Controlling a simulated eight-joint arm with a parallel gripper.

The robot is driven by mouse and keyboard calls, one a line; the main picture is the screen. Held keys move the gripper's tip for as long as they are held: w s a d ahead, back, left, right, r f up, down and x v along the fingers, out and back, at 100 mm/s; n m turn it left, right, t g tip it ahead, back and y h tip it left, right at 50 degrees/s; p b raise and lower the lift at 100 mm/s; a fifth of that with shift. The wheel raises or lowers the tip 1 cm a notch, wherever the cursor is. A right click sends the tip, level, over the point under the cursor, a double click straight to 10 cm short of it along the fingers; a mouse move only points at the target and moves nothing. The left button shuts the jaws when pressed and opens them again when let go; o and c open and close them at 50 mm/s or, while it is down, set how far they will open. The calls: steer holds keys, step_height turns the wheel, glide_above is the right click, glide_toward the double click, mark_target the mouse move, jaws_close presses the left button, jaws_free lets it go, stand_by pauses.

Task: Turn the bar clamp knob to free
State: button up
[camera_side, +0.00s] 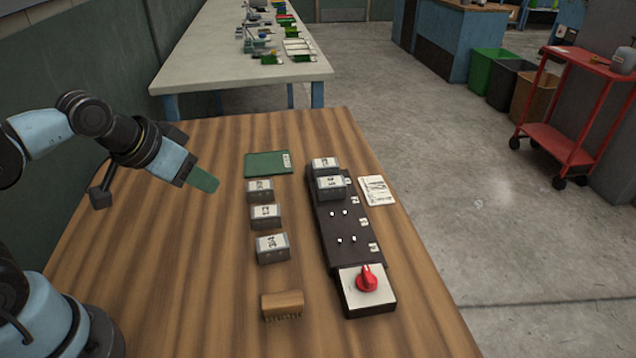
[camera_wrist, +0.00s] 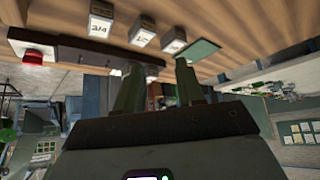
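The red knob (camera_side: 367,279) sits on a white-topped box (camera_side: 352,297) at the near end of a long black bar (camera_side: 348,225). Its ridge points roughly toward the far end of the bar; no readable label shows its setting. In the wrist view the knob (camera_wrist: 33,57) is at the left. My gripper (camera_side: 203,180) is raised over the left side of the table, well apart from the knob. In the wrist view its two green fingers (camera_wrist: 158,66) stand apart with nothing held between them.
Two grey labelled blocks (camera_side: 330,187) sit on the bar's far end; white pegs show nearer. Three more blocks (camera_side: 265,216) stand in a row left of it. A brush (camera_side: 282,305), green sheet (camera_side: 268,164) and white card (camera_side: 377,190) lie nearby.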

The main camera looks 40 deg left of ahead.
steer(key=w+d+r+m+g, duration=0.1)
steer(key=w+d+r+m, duration=0.2)
steer(key=d+m, duration=0.25)
steer(key=m+g, duration=0.6)
steer(key=m, duration=1.6)
glide_above(368, 274)
steer(key=shift+n, duration=0.25)
step_height(368, 274, down, 12)
steer(key=shift+f, duration=0.25)
jaws_close()
